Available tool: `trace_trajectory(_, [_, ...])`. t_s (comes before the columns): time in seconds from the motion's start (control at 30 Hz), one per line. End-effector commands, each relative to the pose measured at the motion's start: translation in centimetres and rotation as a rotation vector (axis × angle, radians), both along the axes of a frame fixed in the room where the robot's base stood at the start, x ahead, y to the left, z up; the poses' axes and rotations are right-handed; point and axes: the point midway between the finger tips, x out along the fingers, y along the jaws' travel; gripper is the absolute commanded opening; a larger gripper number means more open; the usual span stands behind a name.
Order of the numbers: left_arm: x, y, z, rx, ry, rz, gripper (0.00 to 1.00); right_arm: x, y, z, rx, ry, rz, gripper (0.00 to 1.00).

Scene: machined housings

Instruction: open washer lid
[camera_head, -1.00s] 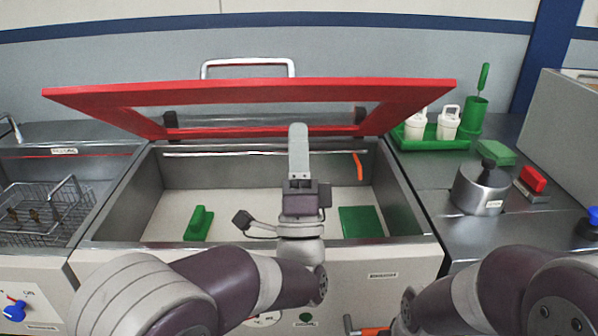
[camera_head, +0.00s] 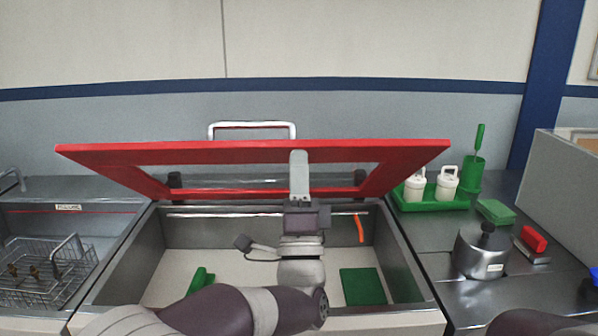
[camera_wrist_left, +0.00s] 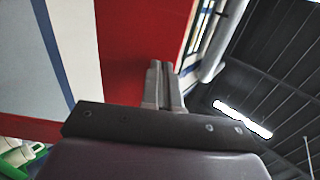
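The washer lid (camera_head: 110,153) is a red frame with a see-through middle and a pale handle (camera_head: 252,125) at its top. It stands raised and tilted over the open washer basin (camera_head: 225,258). My left gripper (camera_head: 299,155) points up at the lid's front edge, and its tips overlap the red frame in the head view. In the left wrist view its two fingers (camera_wrist_left: 161,68) are together with no object visible between them, and the red lid (camera_wrist_left: 140,40) fills the space just beyond. Whether they touch the lid I cannot tell. My right gripper is out of view.
Inside the basin lie a green block (camera_head: 200,281) and a green pad (camera_head: 362,286). A wire basket (camera_head: 45,275) sits at left. At right are a green tray (camera_head: 432,203) with white containers, a metal pot (camera_head: 480,255) and a red-topped block (camera_head: 533,240).

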Motion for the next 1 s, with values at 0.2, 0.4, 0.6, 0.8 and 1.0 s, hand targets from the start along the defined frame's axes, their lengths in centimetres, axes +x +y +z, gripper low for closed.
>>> trace_trajectory(0.2, [3.6,0.1,6.6,-0.002,0.133,0.002,0.00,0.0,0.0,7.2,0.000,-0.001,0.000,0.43])
trace_trajectory(0.4, [8.2,0.1,10.9,-0.001,0.284,0.002,0.00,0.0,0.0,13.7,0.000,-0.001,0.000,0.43])
trace_trajectory(0.6, [12.4,0.1,13.5,-0.001,0.406,0.003,0.00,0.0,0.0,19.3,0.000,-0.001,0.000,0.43])
trace_trajectory(0.8, [15.4,0.1,14.6,-0.001,0.490,0.002,0.00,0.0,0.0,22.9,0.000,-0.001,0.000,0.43])
trace_trajectory(1.0, [16.9,0.0,14.7,-0.001,0.531,0.000,0.00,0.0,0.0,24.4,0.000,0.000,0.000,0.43])
